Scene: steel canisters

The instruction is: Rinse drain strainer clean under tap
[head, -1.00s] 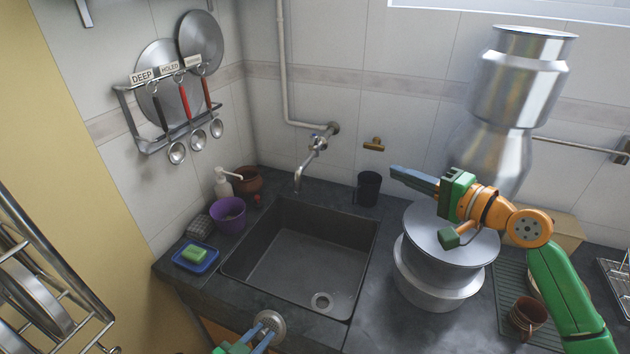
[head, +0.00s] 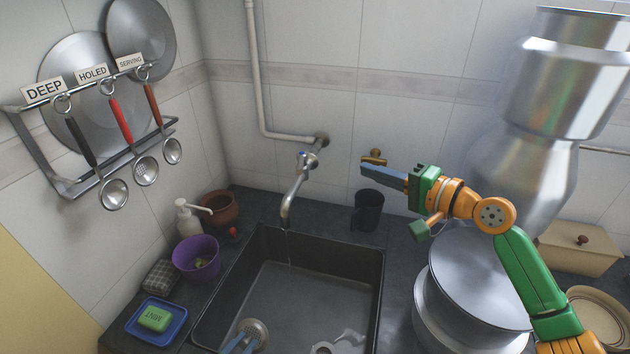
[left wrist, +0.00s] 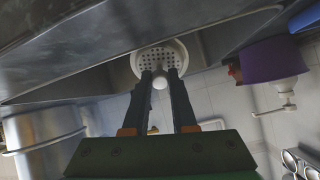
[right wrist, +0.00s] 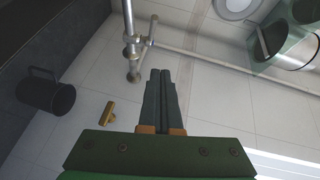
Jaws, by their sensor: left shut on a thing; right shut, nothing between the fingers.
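The drain strainer (head: 254,331) is a round, perforated metal disc over the front of the dark sink (head: 375,275). My left gripper (head: 240,345) is shut on its small knob; the left wrist view shows the strainer (left wrist: 155,57) with the knob between the fingertips. The wall tap (head: 294,190) has its spout over the sink. A thin stream of water (head: 289,255) falls from it, behind and to the right of the strainer, apart from it. My right gripper (head: 370,170) is shut and empty, in front of the back wall near a brass fitting (head: 374,157).
Left of the sink are a purple pot (head: 196,257), a soap dispenser (head: 190,218) and a green soap on a blue dish (head: 155,318). A black mug (head: 369,209) stands behind the sink. Large steel pots (head: 475,285) crowd the right. Ladles hang on the left wall.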

